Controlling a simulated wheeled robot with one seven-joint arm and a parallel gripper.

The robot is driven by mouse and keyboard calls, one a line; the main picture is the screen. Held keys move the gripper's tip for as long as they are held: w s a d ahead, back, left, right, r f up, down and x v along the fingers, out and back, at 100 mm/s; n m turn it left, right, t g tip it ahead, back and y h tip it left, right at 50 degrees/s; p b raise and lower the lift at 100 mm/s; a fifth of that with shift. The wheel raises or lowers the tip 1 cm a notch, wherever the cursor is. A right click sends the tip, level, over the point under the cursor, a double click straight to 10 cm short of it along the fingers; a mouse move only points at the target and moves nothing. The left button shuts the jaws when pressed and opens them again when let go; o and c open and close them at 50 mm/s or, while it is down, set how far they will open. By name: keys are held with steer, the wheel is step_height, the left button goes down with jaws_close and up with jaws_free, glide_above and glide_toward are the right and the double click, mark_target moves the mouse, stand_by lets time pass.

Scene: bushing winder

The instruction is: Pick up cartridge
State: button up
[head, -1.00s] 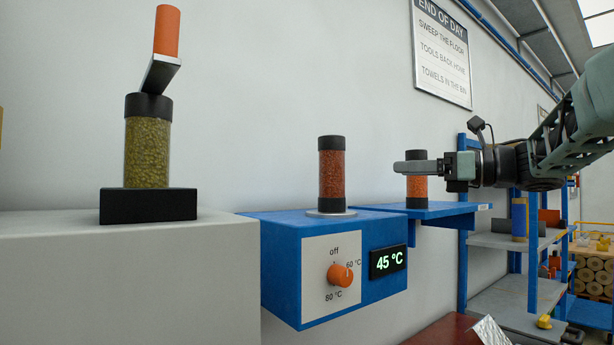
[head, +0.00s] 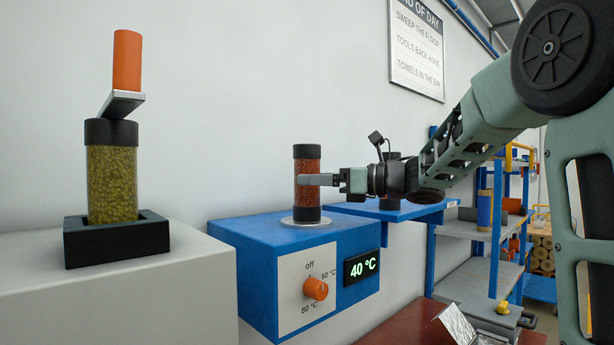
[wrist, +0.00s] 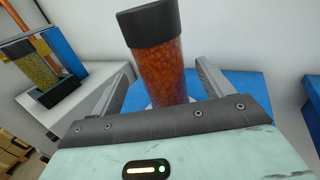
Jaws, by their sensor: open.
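A cartridge of dark red granules (head: 307,200) with black caps stands upright on the metal plate of a blue heater box (head: 250,235). My gripper (head: 303,180) is level with its middle, one finger crossing in front of it. In the wrist view the red cartridge (wrist: 162,68) shows between the two spread fingers of my gripper (wrist: 163,72), with a gap visible on the right side. Contact on the left cannot be told. A second cartridge, with green granules (head: 112,185), stands in a black holder (head: 118,247) on the left. It also shows in the wrist view (wrist: 38,75).
An orange-handled metal tool (head: 126,70) sits on the green cartridge's cap. The heater has an orange knob (head: 315,288) and a display (head: 361,266) reading 40 °C. A blue wall shelf (head: 430,213) holds another dark-capped cylinder, mostly hidden behind my wrist.

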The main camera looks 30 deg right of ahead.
steer(key=p+x, duration=0.3)
steer(key=x, duration=0.1)
steer(key=shift+r, duration=0.25)
steer(key=shift+w+a+f+p, duration=0.15)
steer(key=shift+w+f+p, duration=0.05)
steer(key=shift+w+p, duration=0.15)
steer(key=c, duration=1.4)
steer(key=shift+o, duration=0.2)
steer(key=shift+r, duration=0.1)
